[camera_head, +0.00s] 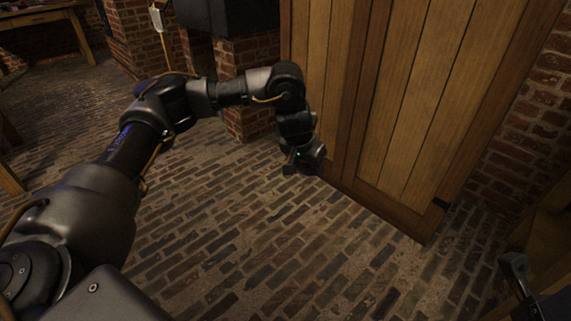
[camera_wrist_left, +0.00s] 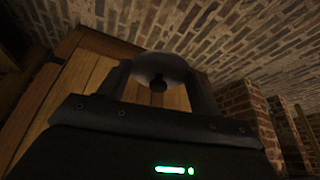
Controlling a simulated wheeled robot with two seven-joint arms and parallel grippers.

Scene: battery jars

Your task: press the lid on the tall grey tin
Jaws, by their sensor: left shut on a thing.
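My left gripper (camera_head: 303,167) hangs low over the brick floor, beside the wooden cupboard. In the left wrist view its two fingers (camera_wrist_left: 159,88) are shut on a round grey lid (camera_wrist_left: 160,65) with a small dark knob. The lid is between the fingertips, with the wooden panels and bricks behind it. In the head view I cannot make the lid out at the gripper. The tall grey tin is in neither view.
A wooden cupboard (camera_head: 400,110) stands right of the gripper, close to it. A brick pillar (camera_head: 248,115) is behind the arm. A wooden table (camera_head: 45,20) is at the far left. The brick floor (camera_head: 230,215) in front is clear.

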